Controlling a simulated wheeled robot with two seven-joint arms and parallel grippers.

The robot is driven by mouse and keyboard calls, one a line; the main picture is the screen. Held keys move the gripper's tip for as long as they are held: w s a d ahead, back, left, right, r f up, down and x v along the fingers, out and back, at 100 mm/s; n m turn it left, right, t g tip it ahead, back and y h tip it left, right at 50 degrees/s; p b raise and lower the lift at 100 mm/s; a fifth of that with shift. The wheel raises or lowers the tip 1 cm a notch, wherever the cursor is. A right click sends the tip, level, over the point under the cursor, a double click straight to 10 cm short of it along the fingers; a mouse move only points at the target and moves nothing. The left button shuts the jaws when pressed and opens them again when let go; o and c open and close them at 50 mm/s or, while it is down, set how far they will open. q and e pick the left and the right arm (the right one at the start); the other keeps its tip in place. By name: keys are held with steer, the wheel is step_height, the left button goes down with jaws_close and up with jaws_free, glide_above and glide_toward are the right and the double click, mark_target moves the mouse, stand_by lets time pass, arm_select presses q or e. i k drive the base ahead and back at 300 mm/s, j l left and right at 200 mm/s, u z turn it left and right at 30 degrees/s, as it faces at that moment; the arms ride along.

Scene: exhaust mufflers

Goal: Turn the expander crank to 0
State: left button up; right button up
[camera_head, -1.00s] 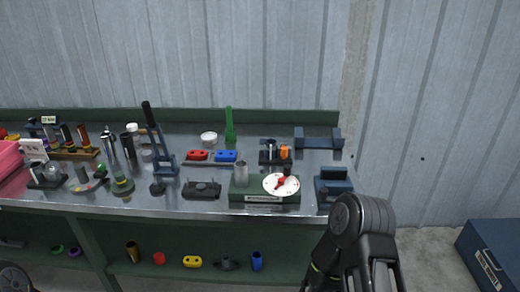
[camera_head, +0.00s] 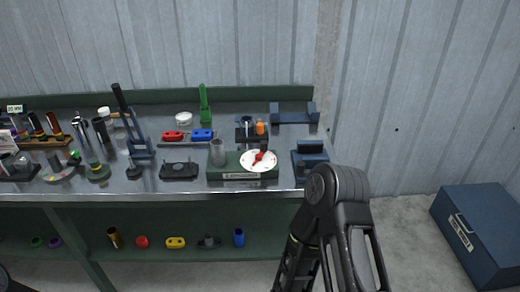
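The expander is a green block (camera_head: 228,172) near the bench's front edge, right of the bench's middle. A grey metal cylinder (camera_head: 217,152) stands on its left part. A white round dial (camera_head: 250,165) lies on its right part, with a red pointer or hub (camera_head: 259,157) and a small dark knob (camera_head: 264,145) at its far side. The dial's numbers are too small to read. My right arm rises at the lower right, in front of the bench and apart from the expander. Neither gripper's fingertips show.
A blue clamp-like block (camera_head: 309,160) stands right of the expander. A black holder with an orange piece (camera_head: 261,128) is behind it, and a dark flat fixture (camera_head: 179,171) is to its left. A blue chest (camera_head: 480,230) is on the floor at right.

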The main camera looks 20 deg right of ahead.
mark_target(263, 144)
steer(key=z, duration=1.8)
steer(key=i+j+z, duration=0.1)
steer(key=i, duration=0.35)
